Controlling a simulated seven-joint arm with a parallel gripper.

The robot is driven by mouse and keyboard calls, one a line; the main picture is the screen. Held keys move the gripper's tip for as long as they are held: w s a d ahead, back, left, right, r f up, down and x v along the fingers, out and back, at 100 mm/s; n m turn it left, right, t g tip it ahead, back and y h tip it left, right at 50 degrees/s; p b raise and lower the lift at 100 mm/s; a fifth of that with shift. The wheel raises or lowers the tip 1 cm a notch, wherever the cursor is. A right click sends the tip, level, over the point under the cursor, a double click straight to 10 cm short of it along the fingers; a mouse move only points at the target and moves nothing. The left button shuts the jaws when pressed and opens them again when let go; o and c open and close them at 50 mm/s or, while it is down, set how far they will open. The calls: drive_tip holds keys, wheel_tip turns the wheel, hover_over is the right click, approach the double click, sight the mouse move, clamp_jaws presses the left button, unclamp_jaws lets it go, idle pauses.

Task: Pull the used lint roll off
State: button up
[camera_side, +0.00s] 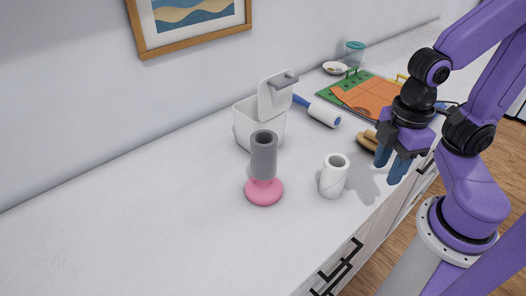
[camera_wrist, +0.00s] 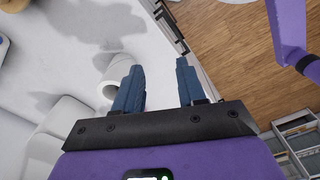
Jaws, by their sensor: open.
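A grey roll (camera_side: 263,157) stands upright on a pink round-based holder (camera_side: 264,191) in the middle of the counter in the side view. A plain white roll (camera_side: 333,177) stands upright to its right, nearer the front edge. My gripper (camera_side: 390,168) is open and empty, right of the white roll by the counter's front edge, fingers pointing down. In the wrist view my open fingers (camera_wrist: 158,72) have nothing between them. A white cylinder end (camera_wrist: 108,90), apparently the white roll, shows beside and partly behind the left finger.
A white bin (camera_side: 256,124) with a raised lid stands behind the grey roll. A blue-handled lint roller (camera_side: 323,113) lies further back. The counter's left side is clear.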

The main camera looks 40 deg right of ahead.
drive_tip(key=o, duration=0.9)
drive_tip(key=shift+w+a+r, duration=0.15)
drive_tip(key=shift+w+a, duration=0.1)
wheel_tip(320, 180, up, 15)
drive_tip(key=n, duration=0.5)
hover_over(264, 149)
drive_tip(key=w+d, duration=0.2)
wheel_tip(264, 149, down, 18)
drive_tip(key=shift+r, duration=0.15)
